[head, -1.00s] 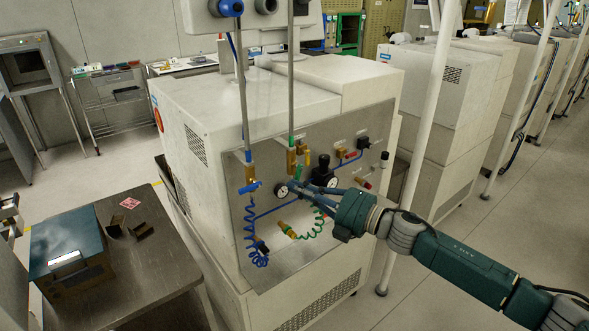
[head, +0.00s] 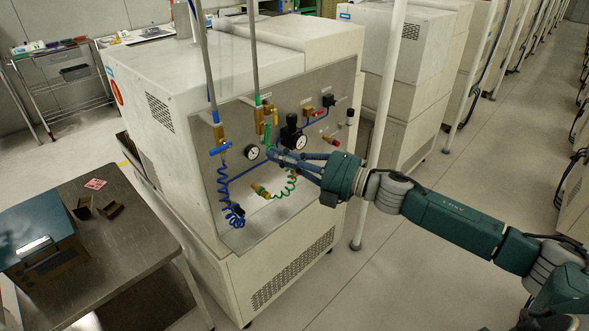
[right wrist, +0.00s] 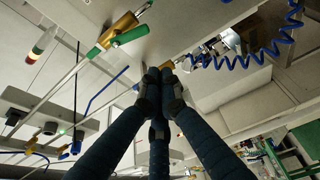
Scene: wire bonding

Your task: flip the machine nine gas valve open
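The machine's front panel (head: 325,150) carries two brass valves on vertical pipes. The left valve has a blue handle (head: 220,148) lying crosswise to its pipe. The other has a green handle (head: 267,132), roughly in line with its pipe; it also shows in the right wrist view (right wrist: 130,37). I cannot read which one is labelled gas. My right gripper (head: 271,152) is in front of the panel, just below the green handle. In the right wrist view its fingertips (right wrist: 160,73) are together, with nothing visible between them and the green handle apart. My left gripper is out of view.
Gauges (head: 252,153), a black regulator (head: 291,128) and coiled blue (head: 226,195) and green (head: 290,186) hoses crowd the panel. A white post (head: 376,150) stands close behind my right arm. A metal table (head: 130,245) is at lower left; the right aisle floor is clear.

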